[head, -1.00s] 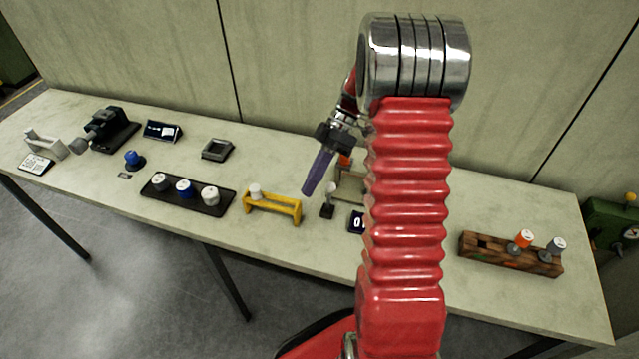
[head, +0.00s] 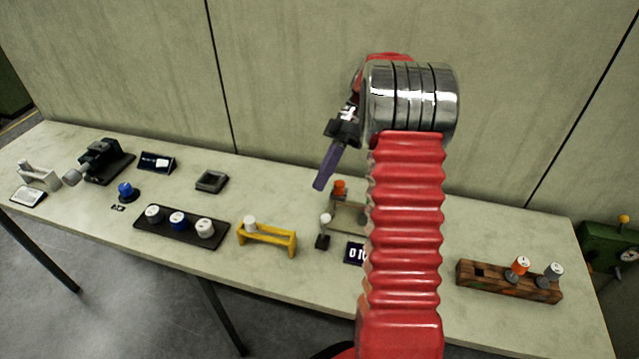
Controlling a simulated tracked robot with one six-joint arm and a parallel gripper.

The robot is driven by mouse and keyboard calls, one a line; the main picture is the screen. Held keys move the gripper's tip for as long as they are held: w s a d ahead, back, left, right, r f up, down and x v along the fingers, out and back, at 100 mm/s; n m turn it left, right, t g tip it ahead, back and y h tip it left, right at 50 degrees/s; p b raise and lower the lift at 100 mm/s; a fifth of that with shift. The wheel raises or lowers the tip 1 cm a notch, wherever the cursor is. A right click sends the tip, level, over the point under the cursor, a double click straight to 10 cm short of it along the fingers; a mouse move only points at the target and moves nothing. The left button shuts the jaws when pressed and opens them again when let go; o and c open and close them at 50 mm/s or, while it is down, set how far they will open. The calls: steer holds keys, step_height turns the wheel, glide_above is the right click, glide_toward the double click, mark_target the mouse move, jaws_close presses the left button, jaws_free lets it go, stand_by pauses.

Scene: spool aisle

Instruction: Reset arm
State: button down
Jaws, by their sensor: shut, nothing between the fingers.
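My gripper (head: 326,170) shows left of my red arm, with its purple fingers pointing down and to the left. The fingers are shut with nothing between them. It appears above the back part of the long pale table (head: 340,278), in front of the wall. My arm's red ribbed sleeve rises on the right of the middle and hides part of the table and of a small stand with an orange top (head: 339,187).
On the table from the left are a dark machine (head: 103,162), a blue knob (head: 126,191), a black tray (head: 150,230) with three spools, a yellow rack (head: 268,237), a small lever (head: 324,230), and a wooden block (head: 500,282) with orange and grey spools. A wall (head: 290,80) stands behind.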

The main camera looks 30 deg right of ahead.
stand_by(0.5)
steer(key=s+a+r+m+t+h, duration=0.25)
steer(key=s+a+r+m, duration=0.25)
steer(key=a, duration=0.3)
steer(key=s+a+r+m+t+h, duration=0.2)
steer(key=s+a+r+m+h, duration=0.25)
steer(key=s+a, duration=0.2)
steer(key=s+a+m+t+h, duration=0.1)
steer(key=s+a+m+t, duration=0.3)
steer(key=s, duration=0.3)
steer(key=shift+a+m+h, duration=0.3)
steer(key=shift+a+m, duration=0.15)
steer(key=shift+a, duration=0.1)
steer(key=shift+d+f, duration=0.1)
